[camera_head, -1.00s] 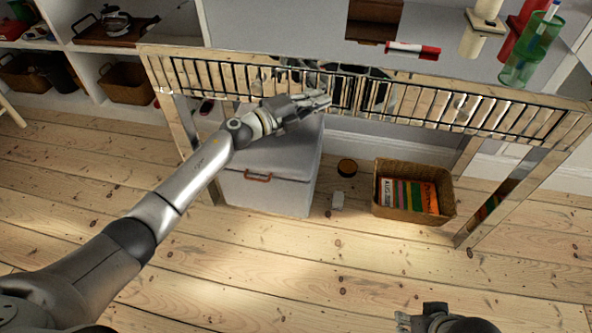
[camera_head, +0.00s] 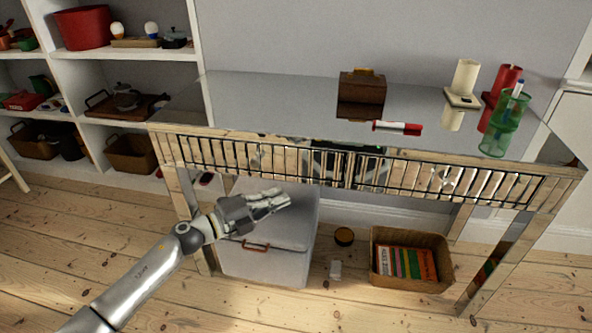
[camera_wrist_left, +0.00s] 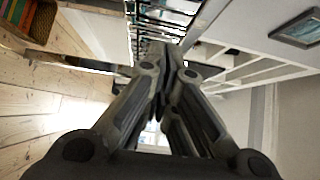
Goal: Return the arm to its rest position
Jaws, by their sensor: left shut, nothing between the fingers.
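My left arm (camera_head: 140,283) comes in from the lower left in the head view. Its gripper (camera_head: 284,198) is shut and empty, in front of the mirrored console table (camera_head: 260,95) and above the grey box below it. In the left wrist view the two fingers of the left gripper (camera_wrist_left: 166,62) meet with nothing between them. My right gripper does not show in either view now.
A grey lidded box (camera_head: 262,266) and a basket of books (camera_head: 440,268) stand under the table. A red-and-white marker (camera_head: 398,128), a brown box (camera_head: 361,90) and a green cup (camera_head: 503,130) are on top. Shelves (camera_head: 125,55) stand at left. Floorboards are clear in front.

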